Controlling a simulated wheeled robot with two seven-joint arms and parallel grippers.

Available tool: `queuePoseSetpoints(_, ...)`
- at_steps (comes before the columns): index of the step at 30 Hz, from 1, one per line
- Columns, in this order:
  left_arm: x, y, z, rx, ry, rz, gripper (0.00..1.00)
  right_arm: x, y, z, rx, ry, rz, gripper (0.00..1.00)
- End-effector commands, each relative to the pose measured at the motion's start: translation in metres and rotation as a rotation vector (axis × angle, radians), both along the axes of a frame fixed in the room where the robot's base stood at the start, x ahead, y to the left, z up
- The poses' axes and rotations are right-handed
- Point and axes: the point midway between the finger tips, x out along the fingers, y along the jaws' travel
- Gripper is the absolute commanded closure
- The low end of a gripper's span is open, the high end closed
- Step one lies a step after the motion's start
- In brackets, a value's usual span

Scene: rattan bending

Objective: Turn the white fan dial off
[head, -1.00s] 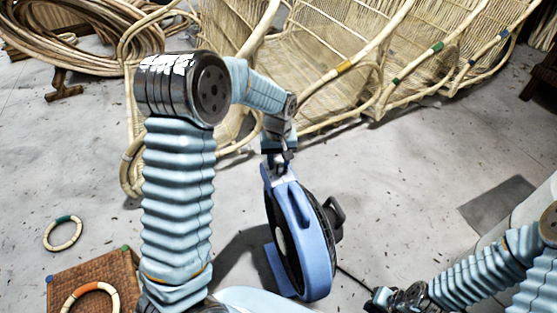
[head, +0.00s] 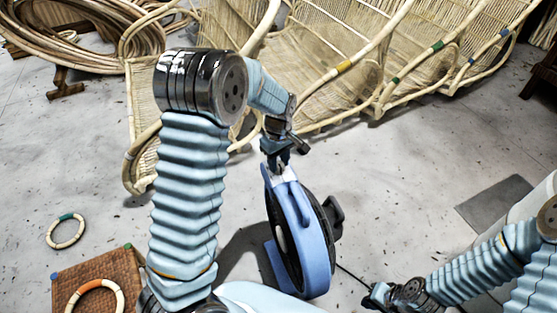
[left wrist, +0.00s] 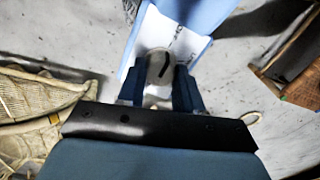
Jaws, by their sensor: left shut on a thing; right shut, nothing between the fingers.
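A blue round fan (head: 318,243) with a dark grille stands on the floor in the middle of the head view. In the left wrist view, its white panel (left wrist: 187,48) has small dark marks. A pale dial (left wrist: 159,66) with a dark pointer line sits between the fingers of my left gripper (left wrist: 160,88). In the head view, my left gripper (head: 281,166) reaches down to the fan's top and is shut on the dial, which it largely hides there. My right gripper (head: 376,296) is low at the right, shut and empty, away from the fan.
Woven rattan furniture (head: 330,65) stands behind the fan. Rattan coils (head: 75,35) lie at the back left. A woven stool (head: 70,278) and a small ring (head: 66,231) are at the lower left. A dark cord runs right from the fan. Bare floor (head: 420,190) lies right of it.

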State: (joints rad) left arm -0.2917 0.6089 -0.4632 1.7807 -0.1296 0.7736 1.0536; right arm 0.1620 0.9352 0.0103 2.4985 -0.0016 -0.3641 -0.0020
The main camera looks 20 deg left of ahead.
Motion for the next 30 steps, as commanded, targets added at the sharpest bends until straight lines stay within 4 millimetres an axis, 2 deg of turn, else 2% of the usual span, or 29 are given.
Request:
queuePoseSetpoints(11,0.0,-0.001,0.0,-0.001,0.002,0.003,0.96,0.0,0.0,0.0,0.0,0.0,0.0,1.0)
queuePoseSetpoints(12,0.0,-0.001,0.0,-0.001,0.002,0.003,0.61,0.0,0.0,0.0,0.0,0.0,0.0,1.0)
queuePoseSetpoints(16,0.0,-0.001,0.0,-0.001,0.002,0.003,0.41,0.0,0.0,0.0,0.0,0.0,0.0,1.0)
queuePoseSetpoints(25,0.0,0.0,0.001,-0.001,0.0,0.002,0.4,0.0,0.0,0.0,0.0,0.0,0.0,1.0)
queuePoseSetpoints(30,0.001,-0.001,0.022,-0.001,-0.004,0.002,0.4,0.0,0.001,0.003,0.001,0.0,0.001,1.0)
